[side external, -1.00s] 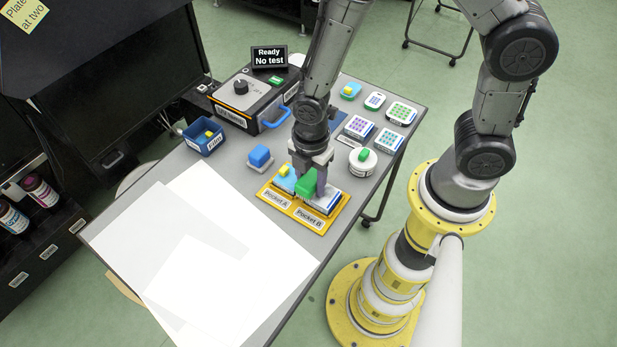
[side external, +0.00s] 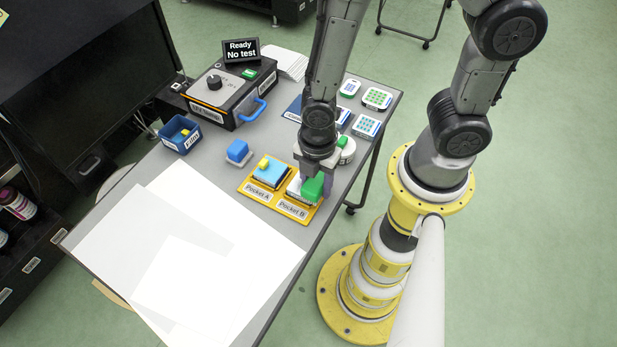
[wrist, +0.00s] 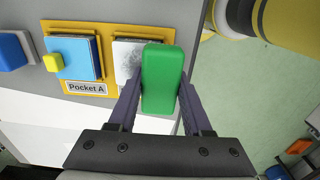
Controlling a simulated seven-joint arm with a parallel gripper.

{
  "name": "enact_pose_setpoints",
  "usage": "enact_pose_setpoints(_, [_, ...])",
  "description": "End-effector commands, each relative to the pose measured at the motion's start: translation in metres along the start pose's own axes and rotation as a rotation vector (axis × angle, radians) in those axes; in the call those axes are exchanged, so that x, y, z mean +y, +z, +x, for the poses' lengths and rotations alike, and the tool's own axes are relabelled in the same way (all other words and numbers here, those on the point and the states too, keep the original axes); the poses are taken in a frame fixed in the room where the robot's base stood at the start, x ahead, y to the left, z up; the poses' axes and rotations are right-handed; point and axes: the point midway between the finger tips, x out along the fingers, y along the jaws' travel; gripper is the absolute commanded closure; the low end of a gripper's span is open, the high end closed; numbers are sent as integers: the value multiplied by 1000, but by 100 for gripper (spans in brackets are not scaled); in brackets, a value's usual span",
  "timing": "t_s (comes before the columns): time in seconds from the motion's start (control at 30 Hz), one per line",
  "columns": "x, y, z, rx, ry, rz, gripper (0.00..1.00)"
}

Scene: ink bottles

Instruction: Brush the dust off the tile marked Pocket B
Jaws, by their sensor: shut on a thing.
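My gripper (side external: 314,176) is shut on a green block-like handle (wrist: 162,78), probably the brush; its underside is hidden. The yellow-orange holder (side external: 250,191) has two pockets. The Pocket B tile (wrist: 126,54) is whitish with grey speckled dust on its visible left part. The green handle covers its right part. The tile also shows beside the handle in the side view (side external: 295,189). I cannot tell whether the brush touches it. The Pocket A tile (side external: 271,173) is light blue with a yellow block (side external: 263,163) on it.
A blue block (side external: 238,149) on a pale base stands left of the holder. A blue bin (side external: 178,139) and a black device with a blue handle (side external: 228,94) are farther back. White sheets (side external: 168,237) cover the front table. Several small plates (side external: 377,98) lie at the right rear.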

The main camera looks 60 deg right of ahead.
Motion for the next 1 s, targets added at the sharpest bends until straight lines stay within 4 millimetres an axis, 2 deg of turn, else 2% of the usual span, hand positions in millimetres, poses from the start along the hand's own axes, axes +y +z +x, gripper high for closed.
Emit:
enact_pose_setpoints(0.07, [-1,0,2,0,0,0,95])
enact_pose_setpoints(0.1, [-1,0,2,0,0,1,100])
enact_pose_setpoints(0.27, [4,0,2,0,0,2,100])
enact_pose_setpoints(0.6, [30,0,1,0,1,3,100])
enact_pose_setpoints(0.83, [36,0,1,0,-1,1,100])
enact_pose_setpoints(1.0, [48,0,1,0,1,2,100])
